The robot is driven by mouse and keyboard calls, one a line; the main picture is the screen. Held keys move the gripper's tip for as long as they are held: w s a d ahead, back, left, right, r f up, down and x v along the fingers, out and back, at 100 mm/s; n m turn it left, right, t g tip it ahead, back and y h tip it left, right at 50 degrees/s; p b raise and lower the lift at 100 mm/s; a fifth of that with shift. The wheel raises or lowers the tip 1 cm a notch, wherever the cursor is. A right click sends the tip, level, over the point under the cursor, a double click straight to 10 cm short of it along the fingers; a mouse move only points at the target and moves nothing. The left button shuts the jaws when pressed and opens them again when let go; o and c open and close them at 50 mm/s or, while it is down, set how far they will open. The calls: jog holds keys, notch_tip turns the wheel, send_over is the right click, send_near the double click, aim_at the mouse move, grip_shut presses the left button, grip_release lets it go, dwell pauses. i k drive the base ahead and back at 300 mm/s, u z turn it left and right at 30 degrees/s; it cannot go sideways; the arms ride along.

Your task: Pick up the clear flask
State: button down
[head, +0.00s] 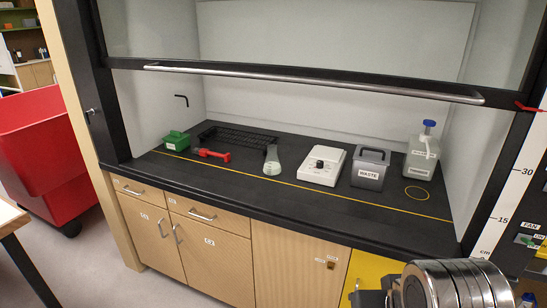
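The clear flask (272,164) stands upright on the black worktop of the fume hood, near the middle. It is conical, with a narrow neck and a pale greenish tint. It stands close to the yellow line, between the red-handled tool and the white device. My gripper does not show in the head view; only a metallic part of my arm shows at the bottom right, well in front of the hood and apart from the flask.
A black rack (236,139), green box (177,141) and red tool (212,154) lie left of the flask. A white device (322,166), grey WASTE bin (369,170) and blue-capped bottle (423,157) stand right. The raised sash's bar (310,81) crosses above the opening.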

aim_at(272, 166)
jog(key=u, duration=0.4)
jog(key=i, duration=0.55)
jog(key=u, duration=0.8)
jog(key=i, duration=0.95)
jog(key=u, duration=0.15)
